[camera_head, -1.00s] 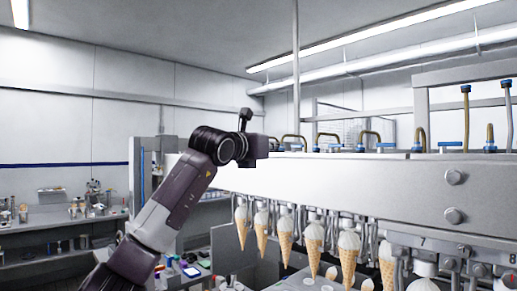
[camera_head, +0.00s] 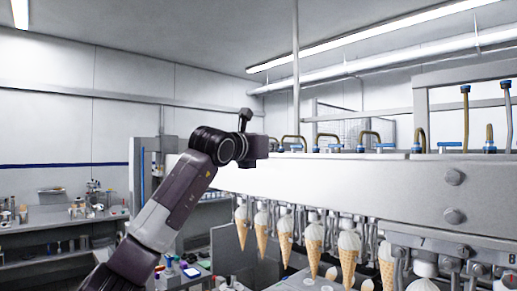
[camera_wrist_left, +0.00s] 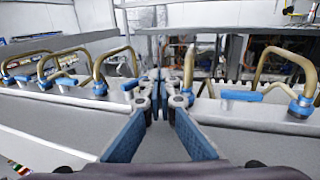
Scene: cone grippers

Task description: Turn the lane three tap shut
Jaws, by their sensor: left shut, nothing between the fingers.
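Brass curved tap pipes with blue collars and blue handles stand in a row on top of the steel machine. In the head view one tap (camera_head: 369,137) stands near the middle of the row. I see no lane label on the taps, so I cannot tell which is lane three. My left gripper (camera_wrist_left: 160,78) is shut and empty in the wrist view, over the row. It partly covers one brass pipe (camera_wrist_left: 189,62). A blue handle (camera_wrist_left: 240,96) lies to its right and another tap (camera_wrist_left: 114,55) to its left; contact is unclear. In the head view my wrist hides the fingers.
Several filled cones (camera_head: 314,250) hang under the steel front beam (camera_head: 330,182). Numbers 7 and 8 show at the lower right. A grey pole (camera_head: 296,75) rises behind the machine. A cluttered bench (camera_head: 60,222) stands at the far left. Air above the taps looks open.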

